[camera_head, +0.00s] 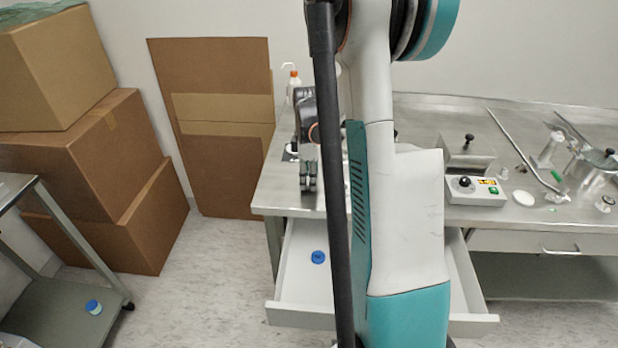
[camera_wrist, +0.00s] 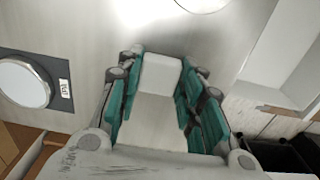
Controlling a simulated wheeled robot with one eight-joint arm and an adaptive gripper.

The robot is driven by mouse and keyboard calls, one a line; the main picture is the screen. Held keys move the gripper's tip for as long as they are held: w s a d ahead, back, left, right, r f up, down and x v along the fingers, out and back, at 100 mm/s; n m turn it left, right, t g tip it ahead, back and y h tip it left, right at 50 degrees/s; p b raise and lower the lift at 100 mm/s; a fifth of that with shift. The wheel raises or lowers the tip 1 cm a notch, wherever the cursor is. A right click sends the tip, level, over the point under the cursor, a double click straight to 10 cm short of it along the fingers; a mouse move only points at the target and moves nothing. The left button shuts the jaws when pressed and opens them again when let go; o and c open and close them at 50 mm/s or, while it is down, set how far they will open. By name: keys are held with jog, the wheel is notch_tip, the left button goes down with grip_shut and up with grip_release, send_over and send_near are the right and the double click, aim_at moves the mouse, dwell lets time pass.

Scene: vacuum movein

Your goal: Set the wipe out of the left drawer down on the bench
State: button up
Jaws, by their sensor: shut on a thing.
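In the wrist view, my gripper (camera_wrist: 158,85) is shut on a white folded wipe (camera_wrist: 160,74), held between its teal finger pads. The grey metal bench (camera_wrist: 110,30) lies beneath it; I cannot tell whether the wipe touches the bench. In the head view my gripper (camera_head: 308,186) is over the bench's (camera_head: 280,188) left front part, pointing down, and the wipe cannot be made out there. The left drawer (camera_head: 296,280) is pulled open below the bench front, partly hidden by my arm. A blue-capped item (camera_head: 318,257) lies in it.
A round dish (camera_wrist: 22,82) with a label is left of my gripper in the wrist view. A pump bottle (camera_head: 294,85) stands at the bench's back left. A control box (camera_head: 475,190) and metal parts occupy the right side. Cardboard boxes (camera_head: 90,150) stand left.

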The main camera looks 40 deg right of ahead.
jog(key=shift+f, duration=0.2)
jog(key=o, duration=0.8)
jog(key=shift+r, duration=0.1)
notch_tip(320, 180, up, 12)
jog(key=p, duration=0.4)
jog(key=shift+r, duration=0.15)
